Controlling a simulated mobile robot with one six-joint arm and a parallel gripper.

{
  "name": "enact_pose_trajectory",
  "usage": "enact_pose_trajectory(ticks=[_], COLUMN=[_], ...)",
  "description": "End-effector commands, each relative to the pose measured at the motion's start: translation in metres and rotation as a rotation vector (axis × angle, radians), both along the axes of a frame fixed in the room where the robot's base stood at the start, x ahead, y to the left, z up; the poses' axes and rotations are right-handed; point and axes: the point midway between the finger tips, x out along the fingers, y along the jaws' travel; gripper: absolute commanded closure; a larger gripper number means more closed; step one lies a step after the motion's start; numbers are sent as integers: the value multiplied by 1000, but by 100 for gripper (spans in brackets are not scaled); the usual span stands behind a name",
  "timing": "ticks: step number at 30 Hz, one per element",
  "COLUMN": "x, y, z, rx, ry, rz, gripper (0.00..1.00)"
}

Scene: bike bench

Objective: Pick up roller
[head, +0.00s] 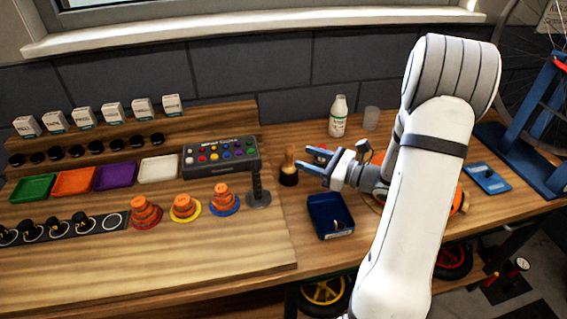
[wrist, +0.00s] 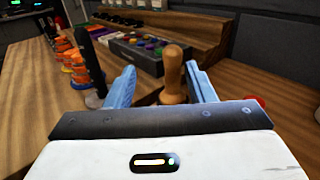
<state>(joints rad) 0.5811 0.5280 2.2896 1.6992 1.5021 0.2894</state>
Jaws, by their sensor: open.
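A tool with an upright tan wooden handle and a dark base (head: 289,165), which seems to be the roller, stands on the bench just left of my gripper's fingertips. My gripper (head: 308,160) is open, low over the bench, with its fingers pointing left toward the tool. In the wrist view the wooden handle (wrist: 173,75) shows between the two blue fingers, nearer the right one, and looks to be beyond or at the tips. My gripper (wrist: 160,70) holds nothing there. The tool's base is partly hidden in the wrist view.
A dark blue tray (head: 331,216) lies in front of my gripper. A black upright grip on a round base (head: 258,190) and a button box (head: 220,156) stand to the left. A white bottle (head: 338,116) and a clear cup (head: 371,118) stand behind. Orange stacked cones (head: 184,207) sit further left.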

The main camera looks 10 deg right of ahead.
Motion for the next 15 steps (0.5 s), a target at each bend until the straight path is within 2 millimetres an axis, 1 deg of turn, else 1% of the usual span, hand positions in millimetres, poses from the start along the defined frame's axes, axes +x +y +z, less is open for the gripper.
enact_pose_trajectory(ticks=[1, 2, 5, 11, 15], x=[4, 6, 13, 28, 42], y=[-7, -9, -8, 8, 23], z=[-6, -6, -7, -6, -5], rx=[22, 30, 43, 42, 42], ry=[6, 7, 8, 7, 8], rz=[-29, -40, -58, -57, -55], gripper=[51, 51, 51, 51, 51])
